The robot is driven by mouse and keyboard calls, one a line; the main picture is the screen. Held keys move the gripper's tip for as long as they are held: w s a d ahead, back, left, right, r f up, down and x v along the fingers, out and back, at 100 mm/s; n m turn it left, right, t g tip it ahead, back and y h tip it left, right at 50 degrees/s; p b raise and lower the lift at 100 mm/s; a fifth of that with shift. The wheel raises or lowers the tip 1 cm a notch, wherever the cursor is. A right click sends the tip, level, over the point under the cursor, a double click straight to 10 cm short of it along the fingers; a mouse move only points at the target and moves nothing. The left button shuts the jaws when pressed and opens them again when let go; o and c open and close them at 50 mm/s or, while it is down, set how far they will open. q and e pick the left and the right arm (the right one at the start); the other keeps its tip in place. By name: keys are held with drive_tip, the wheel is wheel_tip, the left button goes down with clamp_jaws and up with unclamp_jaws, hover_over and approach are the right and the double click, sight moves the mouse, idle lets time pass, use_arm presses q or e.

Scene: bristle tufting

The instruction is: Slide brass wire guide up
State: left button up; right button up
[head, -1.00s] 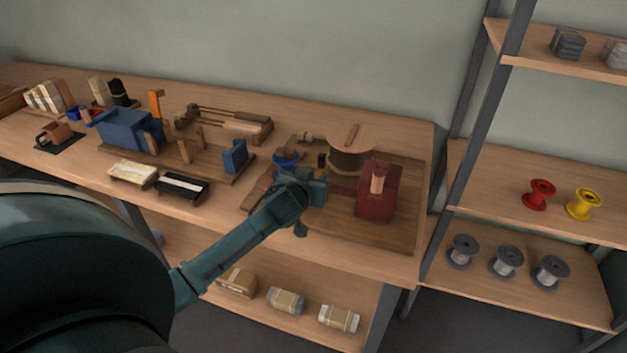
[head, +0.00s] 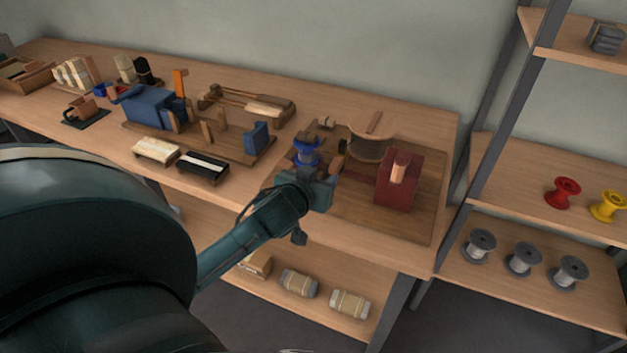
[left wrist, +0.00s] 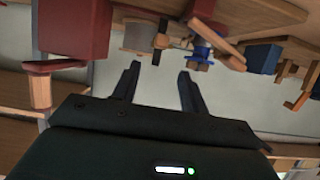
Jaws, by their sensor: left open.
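A blue spool (head: 307,152) stands on the wooden board (head: 418,222) at the right end of the bench. It also shows, upside down, in the left wrist view (left wrist: 203,50). I cannot clearly make out the brass wire guide; a small dark-and-brown piece (left wrist: 160,40) beside the spool may be part of it. My left gripper (head: 318,178) is just in front of the spool. In the left wrist view its two fingers (left wrist: 160,70) are apart with nothing between them, pointing toward the small piece and spool. My right gripper is not in view.
A dark red block (head: 397,183) with a wooden peg stands right of my left gripper, with a round wooden drum (head: 370,146) behind. A blue block (head: 257,137) and fixture (head: 150,108) stand left. The front right bench corner is clear.

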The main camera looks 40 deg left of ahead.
use_arm(q)
drive_tip(key=shift+v, duration=1.55)
drive_tip(key=s+d+f+m+g+h+p, duration=0.1)
drive_tip(key=s+d+f+m+h, duration=0.1)
drive_tip(key=s+d+f, duration=0.4)
drive_tip(key=s+d+f+m+g+h+p, duration=0.1)
drive_tip(key=s+d+f+m+h, duration=0.2)
drive_tip(key=s+d+f, duration=0.4)
drive_tip(key=s+d+h, duration=0.1)
drive_tip(key=s+d, duration=0.1)
drive_tip(key=d, duration=0.3)
drive_tip(key=shift+m+g+p, duration=0.3)
drive_tip(key=shift+p, duration=0.1)
